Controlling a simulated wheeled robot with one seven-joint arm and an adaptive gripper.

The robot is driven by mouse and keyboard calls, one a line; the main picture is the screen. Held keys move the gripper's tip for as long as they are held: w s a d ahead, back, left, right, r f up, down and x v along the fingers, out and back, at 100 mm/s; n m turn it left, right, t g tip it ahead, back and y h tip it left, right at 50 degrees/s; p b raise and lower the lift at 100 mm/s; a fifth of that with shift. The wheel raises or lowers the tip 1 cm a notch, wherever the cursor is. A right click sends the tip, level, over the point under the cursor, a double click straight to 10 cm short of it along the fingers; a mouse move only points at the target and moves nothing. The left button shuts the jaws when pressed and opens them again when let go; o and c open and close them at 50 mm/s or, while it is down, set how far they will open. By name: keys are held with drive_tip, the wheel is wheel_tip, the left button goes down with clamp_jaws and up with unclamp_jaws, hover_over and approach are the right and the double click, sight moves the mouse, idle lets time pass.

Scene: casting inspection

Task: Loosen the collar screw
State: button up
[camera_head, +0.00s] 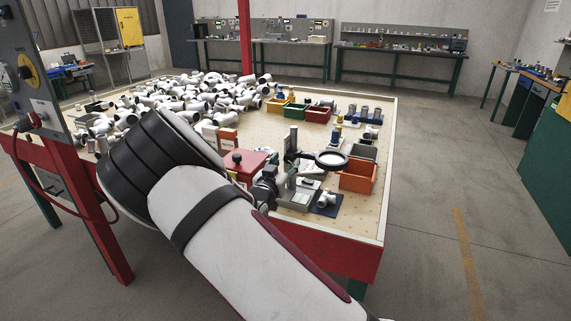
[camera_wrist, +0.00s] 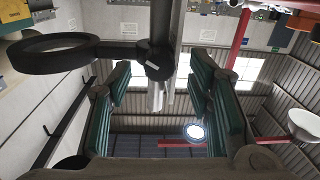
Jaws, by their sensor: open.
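In the wrist view, a dark collar (camera_wrist: 153,60) sits on a grey post (camera_wrist: 168,22). A dark arm runs left from it to a round magnifier ring (camera_wrist: 52,55). A small silver screw (camera_wrist: 157,97) points from the collar toward the camera. My gripper (camera_wrist: 161,84) is open, its green-padded fingers on either side of the screw with a visible gap each side. In the head view, the magnifier ring (camera_head: 331,159) and post (camera_head: 293,138) stand on the table, and my gripper (camera_head: 275,184) is just in front, partly hidden by my arm.
The table (camera_head: 377,215) holds a heap of white pipe fittings (camera_head: 180,95), an orange bin (camera_head: 357,176), a red box (camera_head: 245,164) and a blue plate (camera_head: 326,204) with a fitting near the stand. The floor right of the table is clear.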

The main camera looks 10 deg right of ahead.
drive_tip(key=shift+w+d, duration=0.2)
drive_tip(key=shift+w, duration=0.1)
clamp_jaws()
